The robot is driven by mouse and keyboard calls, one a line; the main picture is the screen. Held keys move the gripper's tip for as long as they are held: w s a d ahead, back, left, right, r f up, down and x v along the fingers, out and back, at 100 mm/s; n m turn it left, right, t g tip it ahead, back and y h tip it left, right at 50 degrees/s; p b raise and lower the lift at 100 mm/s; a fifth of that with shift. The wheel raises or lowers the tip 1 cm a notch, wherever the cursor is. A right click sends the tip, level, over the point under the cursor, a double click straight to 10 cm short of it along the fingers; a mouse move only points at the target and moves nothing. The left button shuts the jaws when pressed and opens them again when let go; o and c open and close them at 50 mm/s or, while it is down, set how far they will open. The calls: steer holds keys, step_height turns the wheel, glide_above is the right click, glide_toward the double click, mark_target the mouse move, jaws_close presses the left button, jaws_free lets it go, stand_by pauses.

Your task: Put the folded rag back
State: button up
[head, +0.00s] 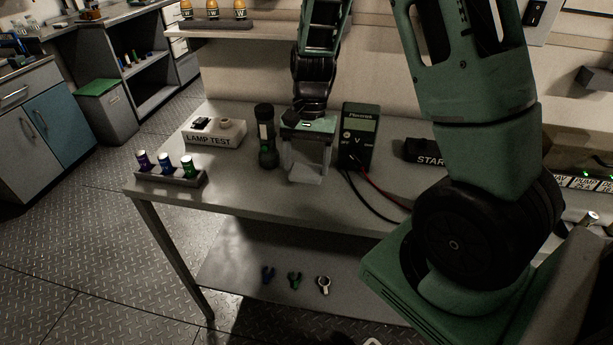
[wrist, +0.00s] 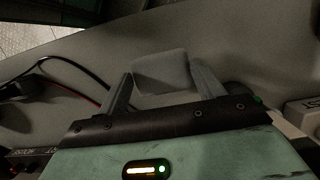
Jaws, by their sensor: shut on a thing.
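The folded rag (head: 307,173) is a pale grey, flat, rounded block between my fingers. My gripper (head: 308,168) points down over the middle of the workbench and is shut on the rag. In the wrist view the rag (wrist: 161,72) spans the gap between the two grey fingertips. The rag is at or just above the bench top; I cannot tell whether it touches. The fingers hide part of its sides.
A black torch (head: 266,136) stands close to the left of my gripper, and a green meter (head: 358,135) with red and black leads close to the right. A lamp test box (head: 214,134) and a rack of coloured cylinders (head: 170,175) are farther left. The bench front is clear.

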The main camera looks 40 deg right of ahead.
mark_target(307, 167)
steer(key=shift+f, duration=2)
steer(key=shift+f, duration=0.1)
steer(key=o, duration=0.9)
steer(key=v, duration=1.2)
steer(key=s+a+r+n, duration=0.1)
steer(key=s+a+n, duration=0.15)
steer(key=a, duration=0.35)
steer(key=s+a+r+n, duration=0.1)
steer(key=a+n, duration=0.2)
steer(key=a, duration=0.3)
steer(key=s+a+n, duration=0.4)
steer(key=s, duration=0.1)
steer(key=s+a+n+t+h, duration=0.1)
steer(key=s+a+n, duration=0.3)
steer(key=s, duration=0.1)
steer(key=s+a+n, duration=0.4)
steer(key=s+a, duration=0.1)
steer(key=s, duration=0.1)
steer(key=shift+s+r+n+t+h, duration=0.1)
steer(key=shift+r+n+t+h, duration=0.15)
steer(key=shift+n+t+h, duration=0.15)
